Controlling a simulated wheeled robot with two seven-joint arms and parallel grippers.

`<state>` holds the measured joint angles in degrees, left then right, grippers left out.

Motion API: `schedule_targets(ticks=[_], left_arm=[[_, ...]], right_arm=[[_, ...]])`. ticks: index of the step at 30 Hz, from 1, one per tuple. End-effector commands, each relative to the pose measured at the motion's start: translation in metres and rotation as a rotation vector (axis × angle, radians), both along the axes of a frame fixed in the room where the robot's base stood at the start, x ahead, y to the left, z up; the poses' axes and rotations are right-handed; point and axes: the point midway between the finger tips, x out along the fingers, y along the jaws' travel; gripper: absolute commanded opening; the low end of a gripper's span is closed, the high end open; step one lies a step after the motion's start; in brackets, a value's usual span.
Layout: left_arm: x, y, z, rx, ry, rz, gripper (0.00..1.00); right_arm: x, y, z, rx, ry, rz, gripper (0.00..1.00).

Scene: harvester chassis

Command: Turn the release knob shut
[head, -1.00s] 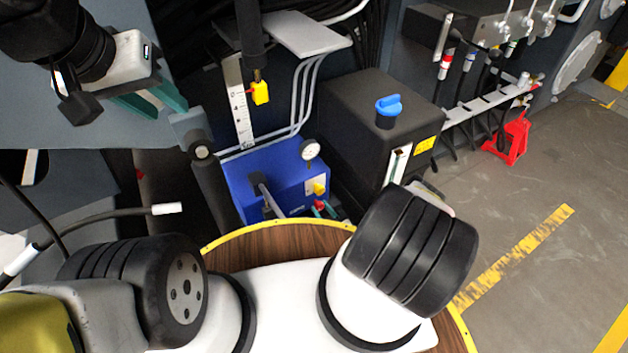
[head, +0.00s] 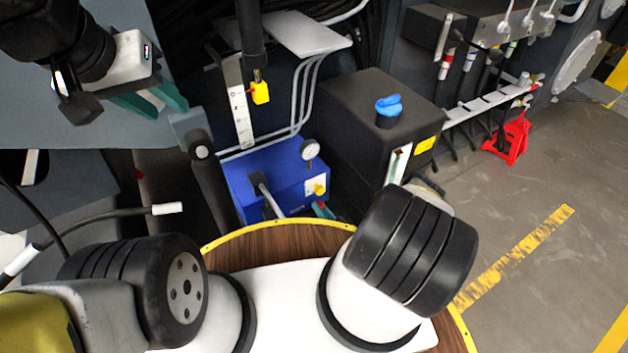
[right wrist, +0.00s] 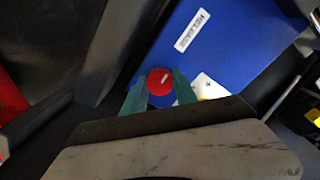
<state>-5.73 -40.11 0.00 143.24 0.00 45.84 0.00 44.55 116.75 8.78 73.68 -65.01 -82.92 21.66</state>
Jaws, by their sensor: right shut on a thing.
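The red release knob (right wrist: 160,81) sits on the blue box (right wrist: 225,50) below a white RELEASE label (right wrist: 192,30) in the right wrist view. My right gripper (right wrist: 160,84) has its teal fingers on either side of the knob and is shut on it. In the head view the blue box (head: 262,172) stands beyond the wooden round top.
A red jack (head: 511,138) stands on the floor, which is open at right.

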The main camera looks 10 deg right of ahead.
Motion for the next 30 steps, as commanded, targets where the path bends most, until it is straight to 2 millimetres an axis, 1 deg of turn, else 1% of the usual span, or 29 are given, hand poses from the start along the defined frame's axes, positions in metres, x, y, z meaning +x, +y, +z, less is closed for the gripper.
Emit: schedule_targets(ticks=[30], left_arm=[[0.0000, 0.0000, 0.0000, 0.000, 0.000, 0.000, 0.36]], right_arm=[[-0.0001, -0.0015, 0.0003, 0.905, 0.331, -0.001, 0.00]])
